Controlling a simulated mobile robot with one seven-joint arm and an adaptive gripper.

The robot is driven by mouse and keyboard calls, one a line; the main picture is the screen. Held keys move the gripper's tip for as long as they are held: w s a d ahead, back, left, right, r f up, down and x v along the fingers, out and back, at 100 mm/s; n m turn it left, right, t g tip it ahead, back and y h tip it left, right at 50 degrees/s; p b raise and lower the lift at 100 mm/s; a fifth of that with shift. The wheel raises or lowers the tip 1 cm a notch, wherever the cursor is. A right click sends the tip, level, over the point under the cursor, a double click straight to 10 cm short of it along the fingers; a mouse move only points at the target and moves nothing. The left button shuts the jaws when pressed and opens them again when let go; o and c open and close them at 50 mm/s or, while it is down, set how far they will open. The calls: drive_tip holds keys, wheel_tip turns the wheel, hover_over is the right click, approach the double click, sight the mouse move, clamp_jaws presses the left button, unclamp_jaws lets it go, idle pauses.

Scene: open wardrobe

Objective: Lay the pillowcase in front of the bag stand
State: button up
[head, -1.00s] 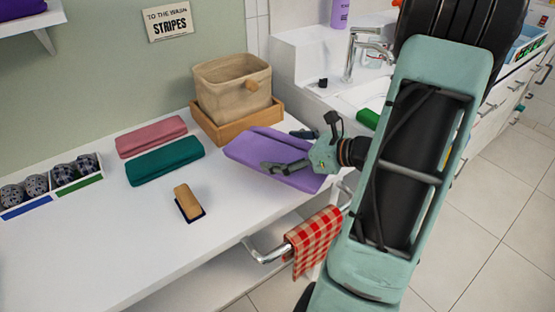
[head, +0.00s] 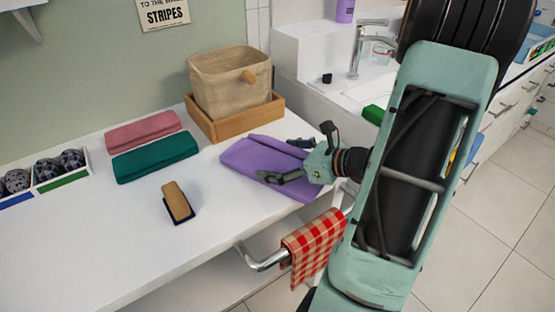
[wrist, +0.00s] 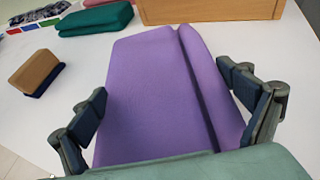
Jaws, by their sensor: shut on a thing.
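The purple folded cloth, which I take as the pillowcase (head: 250,156), is at the counter's right part, just in front of the wooden stand (head: 234,124). A beige fabric bag (head: 228,88) sits in that stand. My gripper (head: 283,160) is shut on the pillowcase, with one finger at each side edge. In the wrist view the pillowcase (wrist: 150,95) fills the space between my fingers (wrist: 165,100), and the stand's front (wrist: 210,10) is beyond its far end. The pillowcase looks flat and level; I cannot tell whether it touches the counter.
Pink (head: 143,131) and green (head: 155,157) folded cloths lie left of the stand. A brush-like block (head: 177,202) lies nearer the front. A rail with a red checked towel (head: 315,244) is below the front edge. A sink tap (head: 358,50) stands behind right.

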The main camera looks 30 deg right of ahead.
drive_tip(key=shift+f, duration=0.15)
drive_tip(key=o, duration=0.8)
drive_tip(key=shift+r, duration=0.2)
drive_tip(key=p+v, duration=0.2)
drive_tip(key=v, duration=1)
drive_tip(key=shift+a+f, duration=0.1)
